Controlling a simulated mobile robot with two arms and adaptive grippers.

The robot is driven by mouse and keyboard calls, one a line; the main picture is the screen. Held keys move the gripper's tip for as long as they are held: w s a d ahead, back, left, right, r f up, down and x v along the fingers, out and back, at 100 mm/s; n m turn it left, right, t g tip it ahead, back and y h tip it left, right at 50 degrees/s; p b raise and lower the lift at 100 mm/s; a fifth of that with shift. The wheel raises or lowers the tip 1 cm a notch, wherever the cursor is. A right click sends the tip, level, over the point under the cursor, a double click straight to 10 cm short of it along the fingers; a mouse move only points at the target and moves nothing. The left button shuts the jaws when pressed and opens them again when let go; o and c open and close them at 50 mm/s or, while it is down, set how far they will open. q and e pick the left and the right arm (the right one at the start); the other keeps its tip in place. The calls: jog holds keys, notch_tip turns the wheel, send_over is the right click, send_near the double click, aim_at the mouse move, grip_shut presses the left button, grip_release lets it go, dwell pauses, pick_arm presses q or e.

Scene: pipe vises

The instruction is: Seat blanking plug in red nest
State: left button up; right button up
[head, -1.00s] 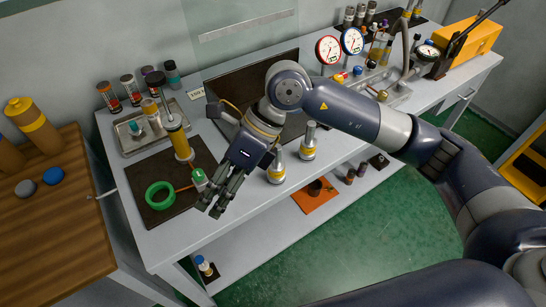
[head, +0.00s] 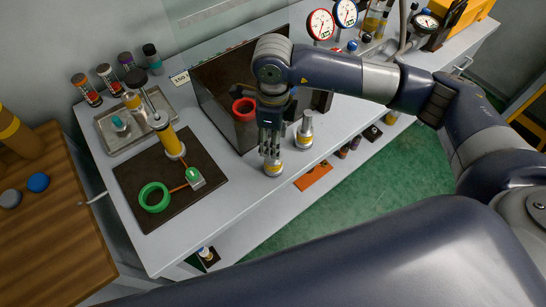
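The red nest (head: 243,107) is a red ring on the dark mat at the back of the bench, just left of my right gripper. Two silver plugs with yellow bands stand upright near the bench's front edge; I cannot tell which is the blanking plug. My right gripper (head: 270,149) points down over the front plug (head: 273,170), its fingers around or just in front of the plug's top, which they hide. Whether they grip it is unclear. The other plug (head: 304,131) stands free to the right. My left gripper is not in view.
A green ring (head: 154,197) and a small green-topped block (head: 194,177) lie on the left mat. A yellow cylinder (head: 169,137) stands upright there. A metal tray (head: 107,128) is behind it. Gauges (head: 320,24) stand at the back right. The bench's front edge is close.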

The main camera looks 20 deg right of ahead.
jog(key=f, duration=0.1)
jog(key=f+p, duration=0.1)
jog(key=f, duration=0.1)
jog(key=shift+s+d, duration=0.1)
jog(key=shift+s, duration=0.25)
jog(key=shift+f, duration=0.25)
jog(key=shift+w, duration=0.15)
jog(key=c, duration=0.7)
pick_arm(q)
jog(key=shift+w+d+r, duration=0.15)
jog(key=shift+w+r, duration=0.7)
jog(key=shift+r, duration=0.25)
pick_arm(e)
grip_shut()
